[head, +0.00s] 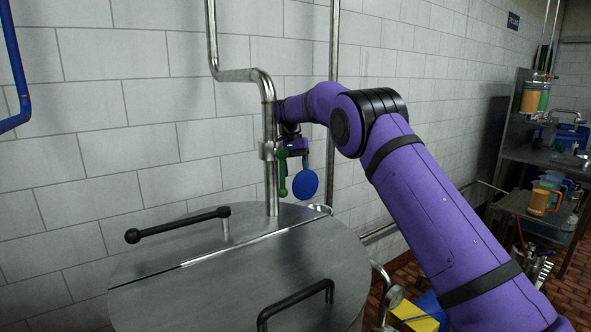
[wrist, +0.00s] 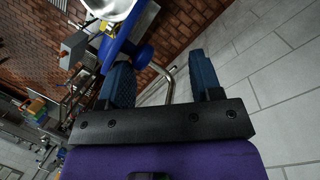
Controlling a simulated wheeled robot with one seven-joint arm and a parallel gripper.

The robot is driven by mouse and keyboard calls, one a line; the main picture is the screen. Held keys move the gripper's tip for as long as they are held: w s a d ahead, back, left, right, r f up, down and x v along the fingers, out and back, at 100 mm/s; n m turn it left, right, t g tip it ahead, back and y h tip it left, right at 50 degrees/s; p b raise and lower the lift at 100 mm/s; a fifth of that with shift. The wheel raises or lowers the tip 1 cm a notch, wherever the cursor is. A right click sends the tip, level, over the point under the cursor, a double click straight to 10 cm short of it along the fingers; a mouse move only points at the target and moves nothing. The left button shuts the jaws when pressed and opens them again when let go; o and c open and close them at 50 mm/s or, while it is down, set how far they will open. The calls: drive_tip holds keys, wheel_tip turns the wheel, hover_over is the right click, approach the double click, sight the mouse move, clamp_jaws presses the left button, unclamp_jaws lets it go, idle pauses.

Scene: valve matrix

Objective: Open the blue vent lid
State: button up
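The blue vent lid (head: 305,185) shows in the head view as a flat blue disc hanging beside the upright steel pipe, above the back edge of the steel vessel. A green handle (head: 283,172) hangs just left of it. My arm reaches in from the right and ends at the pipe just above the lid; my gripper is mostly hidden there. In the wrist view my gripper (wrist: 160,65) has its two dark blue fingers apart, with nothing visibly held between them. A blue part (wrist: 143,55) shows beyond the left finger; I cannot tell whether it is the lid.
A steel vessel (head: 215,285) with black-handled lids stands in front of the tiled wall. The steel pipe (head: 270,130) rises close to my arm. A bench with orange jugs (head: 538,202) and a yellow box (head: 413,316) are at the right.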

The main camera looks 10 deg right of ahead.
drive_tip(key=v, duration=0.7)
drive_tip(key=shift+r, duration=0.2)
